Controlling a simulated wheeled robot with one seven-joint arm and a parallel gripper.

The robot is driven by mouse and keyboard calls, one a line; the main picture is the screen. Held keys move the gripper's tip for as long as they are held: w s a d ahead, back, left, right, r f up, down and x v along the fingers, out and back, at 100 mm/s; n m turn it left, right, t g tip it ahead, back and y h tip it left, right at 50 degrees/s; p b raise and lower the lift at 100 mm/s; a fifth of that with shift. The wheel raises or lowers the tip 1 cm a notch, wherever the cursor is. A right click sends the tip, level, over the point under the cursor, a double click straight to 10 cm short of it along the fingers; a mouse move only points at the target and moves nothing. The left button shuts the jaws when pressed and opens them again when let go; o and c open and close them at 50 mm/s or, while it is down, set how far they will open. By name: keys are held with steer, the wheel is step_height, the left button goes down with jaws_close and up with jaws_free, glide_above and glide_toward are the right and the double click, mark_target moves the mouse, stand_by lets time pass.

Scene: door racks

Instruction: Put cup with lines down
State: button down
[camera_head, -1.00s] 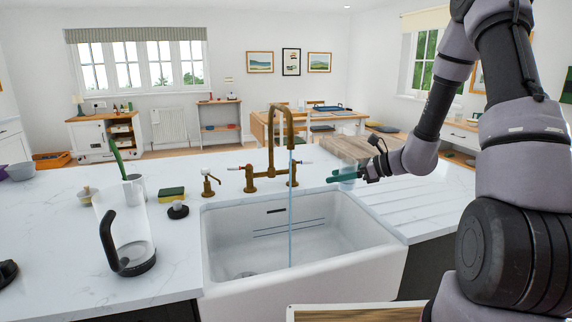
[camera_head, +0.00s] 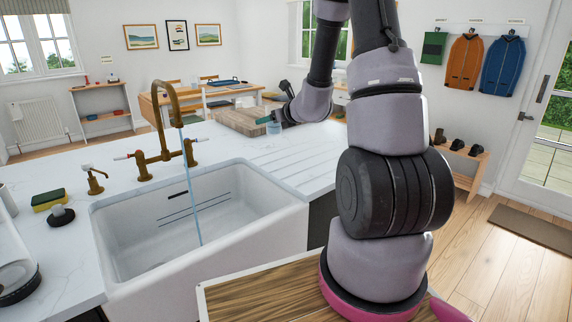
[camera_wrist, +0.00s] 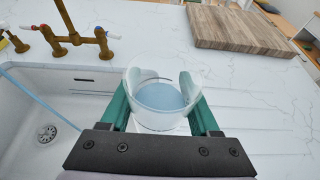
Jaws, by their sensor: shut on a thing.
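My gripper (camera_wrist: 160,108) is shut on a clear cup (camera_wrist: 160,120) with pale blue liquid in it, one green finger on each side. A thin dark curved line shows near the cup's rim in the wrist view. The cup (camera_head: 273,128) is small in the head view, at my gripper (camera_head: 272,122), over the right part of the counter by the drainer grooves. It looks upright. Whether its base touches the counter is hidden.
The white sink (camera_head: 200,215) with a brass tap (camera_head: 163,130) and a running water stream (camera_head: 190,190) is left of the cup. A wooden board (camera_wrist: 238,30) lies beyond the cup. The grooved drainer (camera_head: 290,150) looks clear.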

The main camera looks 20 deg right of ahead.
steer(key=d+f, duration=0.4)
steer(key=d, duration=0.1)
steer(key=w+d+f, duration=0.1)
steer(key=d+f, duration=0.3)
steer(key=d, duration=0.1)
steer(key=d+f, duration=0.4)
steer(key=d, duration=0.1)
steer(key=shift+w+f, duration=0.1)
steer(key=shift+w, duration=0.05)
steer(key=shift+f, duration=2.4)
steer(key=shift+f, duration=0.2)
steer(key=shift+c, duration=0.6)
jaws_free()
steer(key=shift+r, duration=0.1)
